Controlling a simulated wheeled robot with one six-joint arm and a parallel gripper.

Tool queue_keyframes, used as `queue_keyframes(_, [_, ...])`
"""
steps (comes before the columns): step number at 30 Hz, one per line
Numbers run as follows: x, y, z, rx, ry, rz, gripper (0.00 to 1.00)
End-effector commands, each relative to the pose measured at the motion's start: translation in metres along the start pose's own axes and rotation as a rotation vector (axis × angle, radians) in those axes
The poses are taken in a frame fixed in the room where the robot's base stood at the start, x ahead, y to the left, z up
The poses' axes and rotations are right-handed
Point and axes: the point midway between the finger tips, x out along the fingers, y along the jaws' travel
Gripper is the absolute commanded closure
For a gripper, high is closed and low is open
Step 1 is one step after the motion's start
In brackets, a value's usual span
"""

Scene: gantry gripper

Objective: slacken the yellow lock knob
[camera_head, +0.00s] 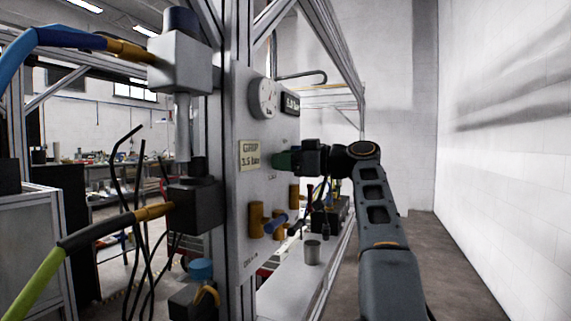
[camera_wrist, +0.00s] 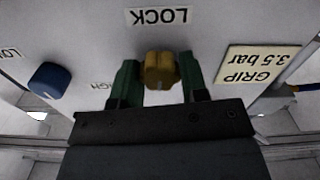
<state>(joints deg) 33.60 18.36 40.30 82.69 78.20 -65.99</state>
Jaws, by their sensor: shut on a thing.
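The yellow lock knob (camera_wrist: 160,70) sits on the pale panel (camera_wrist: 80,25), under an upside-down LOCK label (camera_wrist: 160,16) in the wrist view. My gripper (camera_wrist: 156,80) has its two green fingers on either side of the knob, shut on it. In the head view my gripper (camera_head: 283,160) reaches the panel from the right, and it hides the knob there.
A blue knob (camera_wrist: 48,78) is on the panel to the left in the wrist view. A "GRIP 3.5 bar" sign (camera_wrist: 258,66) is at the right. In the head view a gauge (camera_head: 263,98), a display (camera_head: 291,104) and brass fittings (camera_head: 257,220) are near my arm. A metal cup (camera_head: 312,252) stands on the ledge below.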

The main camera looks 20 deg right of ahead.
Motion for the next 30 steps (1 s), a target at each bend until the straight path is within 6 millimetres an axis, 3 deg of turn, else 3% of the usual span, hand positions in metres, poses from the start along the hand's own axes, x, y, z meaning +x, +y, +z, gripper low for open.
queue_keyframes(22, [0.0, 0.0002, 0.0006, -0.071, -0.001, 0.0, 0.83])
queue_keyframes(23, [0.0, 0.0002, 0.0006, -0.071, -0.001, 0.0, 0.57])
queue_keyframes(30, [0.0, 0.0001, 0.0004, -0.071, -0.001, 0.0, 0.35])
